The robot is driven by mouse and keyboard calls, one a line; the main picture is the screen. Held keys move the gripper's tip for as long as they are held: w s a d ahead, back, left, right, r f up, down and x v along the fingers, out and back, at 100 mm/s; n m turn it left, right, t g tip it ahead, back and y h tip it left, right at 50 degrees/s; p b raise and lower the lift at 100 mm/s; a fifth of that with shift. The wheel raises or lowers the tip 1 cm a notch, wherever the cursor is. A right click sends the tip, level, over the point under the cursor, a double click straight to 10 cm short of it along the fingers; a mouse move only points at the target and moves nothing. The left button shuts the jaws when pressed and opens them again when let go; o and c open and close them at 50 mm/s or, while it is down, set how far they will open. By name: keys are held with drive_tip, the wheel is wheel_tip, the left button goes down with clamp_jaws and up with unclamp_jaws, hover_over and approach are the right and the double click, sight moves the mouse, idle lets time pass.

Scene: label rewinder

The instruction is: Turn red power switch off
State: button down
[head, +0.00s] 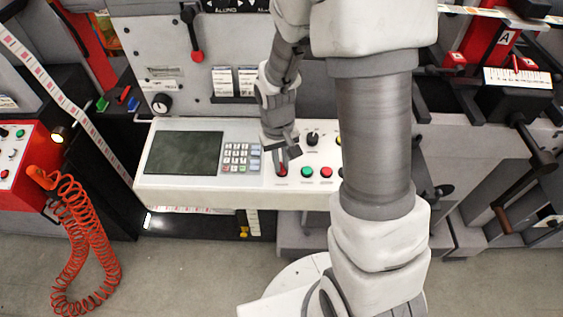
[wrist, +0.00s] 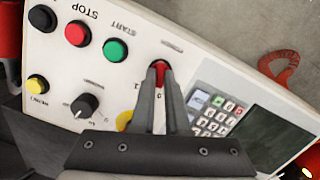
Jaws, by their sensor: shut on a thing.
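The red power switch (wrist: 159,68) is on the white control panel (wrist: 135,35), beside the green START button (wrist: 115,50). In the wrist view my gripper (wrist: 160,78) is right at the switch, with its two fingers shut around it, and only a small red part shows at the fingertips. In the head view my gripper (head: 282,162) points down at the panel, and the red switch (head: 281,171) shows just below the fingertips. I cannot tell which position the switch is in.
The keypad (head: 241,157) and dark screen (head: 184,153) lie left of the switch. Green (head: 307,172) and red (head: 326,172) buttons sit close on its right, with a black knob (head: 312,139) above them. A coiled orange hose (head: 75,240) hangs at far left.

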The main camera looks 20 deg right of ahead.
drive_tip(key=shift+n, duration=0.6)
drive_tip(key=c, duration=0.9)
unclamp_jaws()
drive_tip(key=shift+r, duration=0.1)
drive_tip(key=r, duration=0.5)
drive_tip(key=a+r, duration=0.1)
drive_tip(key=r, duration=0.5)
drive_tip(key=r+p, duration=0.1)
drive_tip(key=r, duration=0.5)
drive_tip(key=shift+s+a+r, duration=0.1)
drive_tip(key=shift+a+r, duration=0.05)
drive_tip(key=shift+r, duration=0.1)
drive_tip(key=s+r+t, duration=0.2)
drive_tip(key=s, duration=0.2)
drive_tip(key=s+d+r+m+t, duration=0.1)
drive_tip(key=s+r, duration=0.2)
drive_tip(key=s, duration=0.2)
drive_tip(key=s+r+t, duration=0.2)
drive_tip(key=s+r, duration=0.1)
drive_tip(key=s, duration=0.1)
drive_tip(key=shift+s+d+r+m+t+y, duration=0.2)
drive_tip(key=shift+s+d+m+t+y, duration=0.1)
drive_tip(key=shift+s, duration=0.1)
